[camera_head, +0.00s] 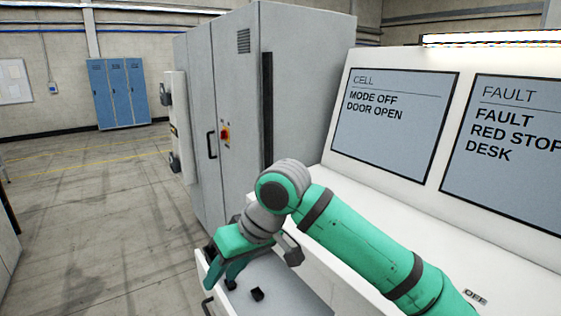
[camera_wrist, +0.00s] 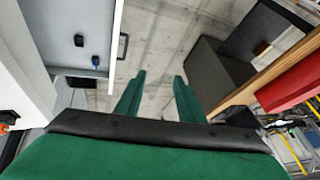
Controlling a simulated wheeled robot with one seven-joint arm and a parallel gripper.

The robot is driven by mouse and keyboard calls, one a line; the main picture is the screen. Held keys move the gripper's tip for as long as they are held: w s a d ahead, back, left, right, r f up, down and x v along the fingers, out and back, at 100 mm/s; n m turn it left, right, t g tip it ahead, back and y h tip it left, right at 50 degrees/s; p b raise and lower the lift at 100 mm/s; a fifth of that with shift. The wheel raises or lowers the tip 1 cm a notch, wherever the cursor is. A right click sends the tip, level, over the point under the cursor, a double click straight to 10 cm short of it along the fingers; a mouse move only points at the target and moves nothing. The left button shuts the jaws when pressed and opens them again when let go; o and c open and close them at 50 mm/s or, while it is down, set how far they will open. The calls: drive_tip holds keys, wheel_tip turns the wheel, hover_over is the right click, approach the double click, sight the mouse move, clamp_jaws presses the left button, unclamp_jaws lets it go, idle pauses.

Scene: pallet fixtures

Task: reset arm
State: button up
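My gripper (camera_head: 220,283) is at the end of my green arm, beside and partly over an open white drawer (camera_head: 288,276) below the desk. In the wrist view, my gripper's two green fingers (camera_wrist: 160,76) stand apart with bare concrete floor between them. Nothing is held. The drawer (camera_wrist: 62,15) lies to the left of the fingers in that view, with its handle (camera_wrist: 122,46) facing them. A small black block (camera_head: 257,294) lies in the drawer; the wrist view also shows a black piece (camera_wrist: 79,40) and a blue piece (camera_wrist: 96,60) in it.
Desk screens (camera_head: 393,120) read "DOOR OPEN" and "RED STOP DESK". A red box (camera_wrist: 290,88) and a wooden edge (camera_wrist: 262,78) lie right in the wrist view. Floor at left is clear.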

drive_tip(key=w+a+f+m+t+y, duration=0.1)
drive_tip(key=w+a+m+t+y, duration=0.15)
drive_tip(key=a+y, duration=0.3)
drive_tip(key=w+a+f+m+t+y, duration=0.1)
drive_tip(key=w+a+f+t+y, duration=0.1)
drive_tip(key=a+t+y, duration=0.3)
drive_tip(key=s+d+f+m+t+h, duration=0.3)
drive_tip(key=s+d+f+m+h, duration=0.1)
drive_tip(key=f, duration=0.4)
drive_tip(key=s+d+f+m+t+h, duration=0.3)
drive_tip(key=s+f+m+h, duration=0.1)
drive_tip(key=f, duration=0.4)
drive_tip(key=s+d+f+m+t+h, duration=0.3)
drive_tip(key=s+d+f+h, duration=0.1)
drive_tip(key=f, duration=0.5)
drive_tip(key=s+d+f+n+g+h, duration=0.1)
drive_tip(key=s+d+n, duration=0.1)
drive_tip(key=s, duration=0.7)
drive_tip(key=s+d+f+n+g+h, duration=0.1)
drive_tip(key=s+d, duration=0.4)
drive_tip(key=s, duration=0.5)
drive_tip(key=s+d+f+n+g+h, duration=0.1)
drive_tip(key=s+d+f+n+h, duration=0.1)
drive_tip(key=s, duration=0.8)
drive_tip(key=shift+d+f+n, duration=0.45)
drive_tip(key=shift+d+f, duration=0.2)
drive_tip(key=shift+d, duration=0.3)
drive_tip(key=shift+s, duration=0.1)
